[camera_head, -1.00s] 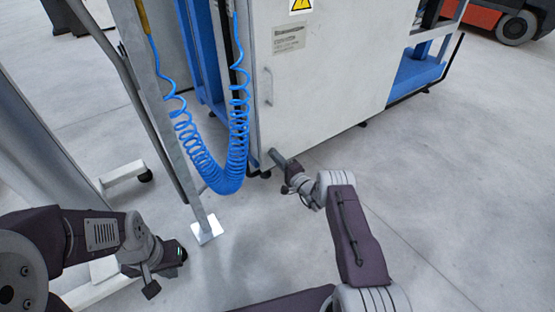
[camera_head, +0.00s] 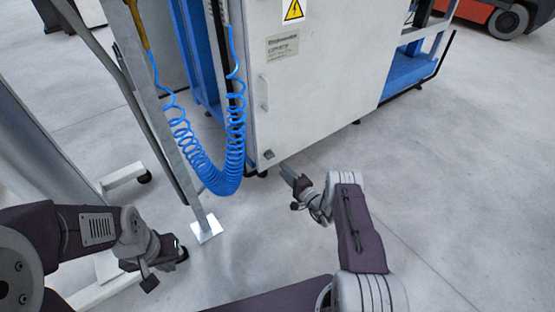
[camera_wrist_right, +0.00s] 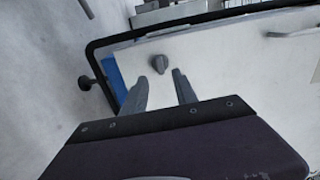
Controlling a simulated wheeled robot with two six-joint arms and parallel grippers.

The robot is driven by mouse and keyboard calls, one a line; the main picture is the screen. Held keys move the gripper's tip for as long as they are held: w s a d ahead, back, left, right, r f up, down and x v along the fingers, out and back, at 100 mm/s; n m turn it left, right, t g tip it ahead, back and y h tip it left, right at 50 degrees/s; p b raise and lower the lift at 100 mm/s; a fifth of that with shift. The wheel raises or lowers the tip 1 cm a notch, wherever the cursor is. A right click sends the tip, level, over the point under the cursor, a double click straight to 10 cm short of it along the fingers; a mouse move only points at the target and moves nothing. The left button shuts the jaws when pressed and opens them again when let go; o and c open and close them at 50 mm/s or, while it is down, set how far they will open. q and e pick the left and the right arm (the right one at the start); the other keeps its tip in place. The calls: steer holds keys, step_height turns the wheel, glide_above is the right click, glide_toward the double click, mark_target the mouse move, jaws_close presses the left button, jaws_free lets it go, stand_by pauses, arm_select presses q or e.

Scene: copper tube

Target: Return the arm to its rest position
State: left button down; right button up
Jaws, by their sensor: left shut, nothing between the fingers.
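My right arm (camera_head: 358,230) reaches up from the bottom in the head view. Its gripper (camera_head: 286,170) is just off the lower front of the white cabinet (camera_head: 325,75). In the right wrist view the two fingers of the right gripper (camera_wrist_right: 160,88) are apart with nothing between them. A dark knob (camera_wrist_right: 159,63) on the cabinet front lies beyond the fingertips, clear of them; it also shows in the head view (camera_head: 268,154). My left gripper (camera_head: 183,250) is low at the left, shut and empty, above the floor. No copper tube can be seen.
A coiled blue hose (camera_head: 225,180) hangs left of the cabinet, by a grey metal post (camera_head: 183,170) with a white foot. A wheeled stand leg (camera_head: 120,178) is at the left. An orange vehicle (camera_head: 485,12) is far right. The floor (camera_head: 460,190) at right is clear.

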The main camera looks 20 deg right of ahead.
arm_select(q)
steer(key=shift+r, duration=0.3)
arm_select(e)
steer(key=shift+s+d, duration=0.2)
steer(key=shift+s, duration=0.4)
